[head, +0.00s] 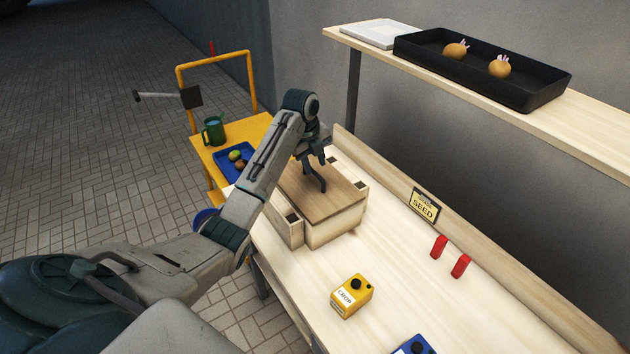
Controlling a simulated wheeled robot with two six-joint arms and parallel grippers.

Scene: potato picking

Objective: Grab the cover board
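The cover board (326,202) is a flat brown wooden panel lying on top of a pale wooden box (335,224) on the bench. My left gripper (322,174) is over the board, with its dark fingers apart and nothing seen between them. One fingertip comes down close over the middle of the board; I cannot tell whether it touches. My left arm hides part of the board's left side and the box. My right gripper is not in view.
The bench (440,310) holds a yellow CROP box (351,297), a blue box (413,346), two red blocks (438,246) and a SEED sign (425,206). A shelf (590,133) with a black tray (535,100) overhangs the back. A yellow cart (245,132) stands left.

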